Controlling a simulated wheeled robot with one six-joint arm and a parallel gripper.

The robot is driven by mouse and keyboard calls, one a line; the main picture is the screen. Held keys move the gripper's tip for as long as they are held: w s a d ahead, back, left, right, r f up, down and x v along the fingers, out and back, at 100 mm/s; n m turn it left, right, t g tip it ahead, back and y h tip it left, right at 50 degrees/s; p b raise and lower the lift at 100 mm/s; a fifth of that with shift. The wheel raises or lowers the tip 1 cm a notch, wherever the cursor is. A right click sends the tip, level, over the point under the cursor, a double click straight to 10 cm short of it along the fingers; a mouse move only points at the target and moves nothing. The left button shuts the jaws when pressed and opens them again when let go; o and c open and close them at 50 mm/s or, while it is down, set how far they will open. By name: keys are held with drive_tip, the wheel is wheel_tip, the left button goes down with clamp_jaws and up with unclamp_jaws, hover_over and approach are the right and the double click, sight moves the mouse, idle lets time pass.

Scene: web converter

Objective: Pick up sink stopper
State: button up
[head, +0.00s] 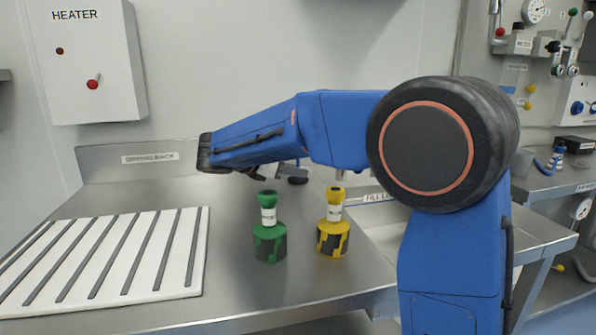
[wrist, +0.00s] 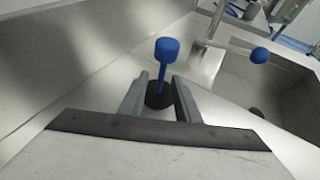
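The sink stopper (wrist: 167,48) has a blue round knob on a thin blue stem above a black disc base (wrist: 158,97). In the wrist view it stands upright on bare steel, its stem between my two fingers. My gripper (wrist: 160,77) is open, one finger on each side of the stem. I see no clear contact. In the head view my gripper (head: 291,168) is mostly hidden by my blue arm, and the black disc (head: 298,181) shows on the counter below it.
A green-topped container (head: 269,240) and a yellow-topped container (head: 332,236) stand in front on the counter. A white ribbed drying rack (head: 110,255) lies left. The sink basin (wrist: 250,88) is right in the wrist view, with a blue-knobbed tap lever (wrist: 259,55) above it.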

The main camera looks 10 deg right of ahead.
drive_tip(key=shift+r+x, duration=0.2)
drive_tip(key=shift+x, duration=1.15)
drive_tip(key=shift+r+x, duration=0.2)
drive_tip(key=shift+x, duration=1.15)
drive_tip(key=shift+d, duration=0.2)
clamp_jaws()
